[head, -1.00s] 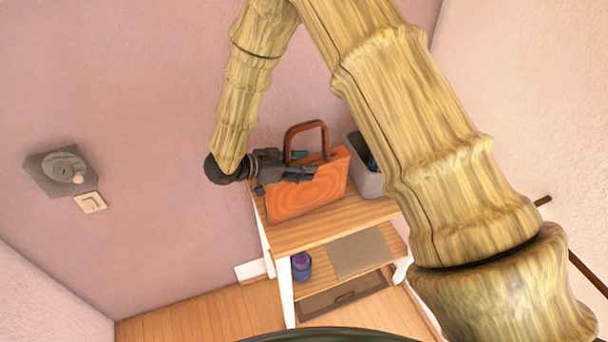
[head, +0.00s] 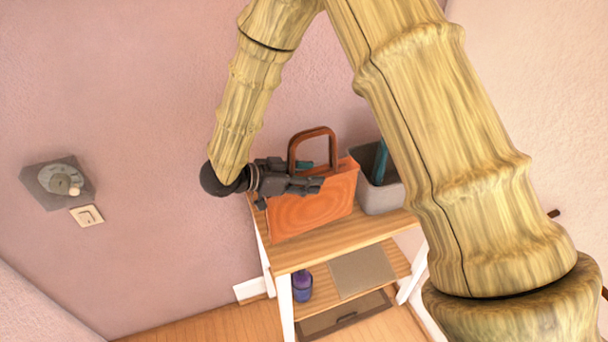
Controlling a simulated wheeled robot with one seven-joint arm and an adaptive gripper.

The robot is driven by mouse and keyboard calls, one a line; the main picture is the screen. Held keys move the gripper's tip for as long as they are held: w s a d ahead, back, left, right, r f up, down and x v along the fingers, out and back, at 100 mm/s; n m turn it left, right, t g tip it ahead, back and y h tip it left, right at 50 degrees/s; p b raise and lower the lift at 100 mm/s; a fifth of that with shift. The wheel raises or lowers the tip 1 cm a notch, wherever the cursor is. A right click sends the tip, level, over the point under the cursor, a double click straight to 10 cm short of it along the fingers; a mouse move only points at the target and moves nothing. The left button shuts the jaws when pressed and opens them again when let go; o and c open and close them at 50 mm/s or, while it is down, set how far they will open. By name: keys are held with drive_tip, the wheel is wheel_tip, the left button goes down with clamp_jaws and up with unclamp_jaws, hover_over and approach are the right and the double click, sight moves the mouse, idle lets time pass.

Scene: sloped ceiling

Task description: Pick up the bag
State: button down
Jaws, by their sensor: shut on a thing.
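An orange bag (head: 312,211) with a brown loop handle stands upright at the left end of the wooden shelf unit's top (head: 345,238). My gripper (head: 312,184) comes in from the left at the bag's upper part, just below the handle. It is shut on the bag near its top edge. The gripper hides part of the bag's upper left side. I cannot tell whether the bag's bottom still touches the shelf top.
A grey bin (head: 380,196) with a teal item inside stands close behind the bag on the right. Lower shelves hold a purple jar (head: 302,287) and a flat mat (head: 362,270). The pink wall with a dial (head: 60,184) and switch (head: 87,216) is at left.

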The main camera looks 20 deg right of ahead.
drive_tip(key=s+r+b, duration=0.1)
drive_tip(key=s+b, duration=0.2)
drive_tip(key=s, duration=0.9)
drive_tip(key=shift+s+a+r, duration=0.15)
drive_tip(key=shift+s, duration=0.25)
